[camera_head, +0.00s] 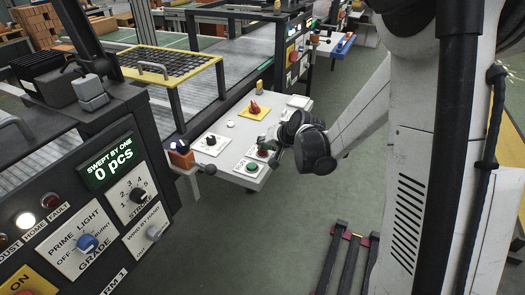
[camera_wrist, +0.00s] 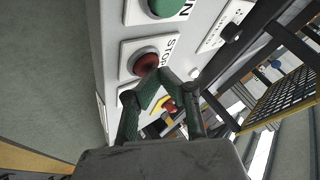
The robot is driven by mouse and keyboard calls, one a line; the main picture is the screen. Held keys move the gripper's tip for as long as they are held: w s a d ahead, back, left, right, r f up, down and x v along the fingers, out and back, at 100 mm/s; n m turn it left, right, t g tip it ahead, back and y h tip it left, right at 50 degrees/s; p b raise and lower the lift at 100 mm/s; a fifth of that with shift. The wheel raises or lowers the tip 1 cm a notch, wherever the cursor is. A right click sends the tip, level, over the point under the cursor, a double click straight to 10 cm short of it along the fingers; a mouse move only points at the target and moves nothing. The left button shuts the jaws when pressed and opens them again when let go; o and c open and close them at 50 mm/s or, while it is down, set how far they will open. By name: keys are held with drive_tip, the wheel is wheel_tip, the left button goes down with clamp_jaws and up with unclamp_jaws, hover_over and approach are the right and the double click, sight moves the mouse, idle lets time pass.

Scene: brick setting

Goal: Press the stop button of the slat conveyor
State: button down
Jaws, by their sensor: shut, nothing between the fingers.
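The red stop button (camera_wrist: 146,62) sits on a white plate lettered STOP in the wrist view. In the head view it shows as a small red spot (camera_head: 263,152) on the pale control panel, partly hidden by my gripper. My gripper (camera_wrist: 157,80) is shut and empty, its fingertips together at the lower edge of the red button. It also shows in the head view (camera_head: 272,147), reaching in from the right. I cannot tell whether the fingertips touch the button. A green button (camera_head: 252,168) sits beside the stop button, nearer the panel's front edge.
The panel (camera_head: 223,132) also carries a black knob (camera_head: 211,140) and a red knob on a yellow plate (camera_head: 254,109). A small orange box (camera_head: 181,154) stands at its left. A dark console (camera_head: 84,175) fills the left foreground. Green floor lies open below the panel.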

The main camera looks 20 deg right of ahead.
drive_tip(key=shift+r, duration=0.65)
drive_tip(key=shift+r+p, duration=0.15)
drive_tip(key=shift+p, duration=0.2)
drive_tip(key=shift+r+p, duration=1.45)
drive_tip(key=shift+r, duration=0.95)
drive_tip(key=shift+s, duration=0.1)
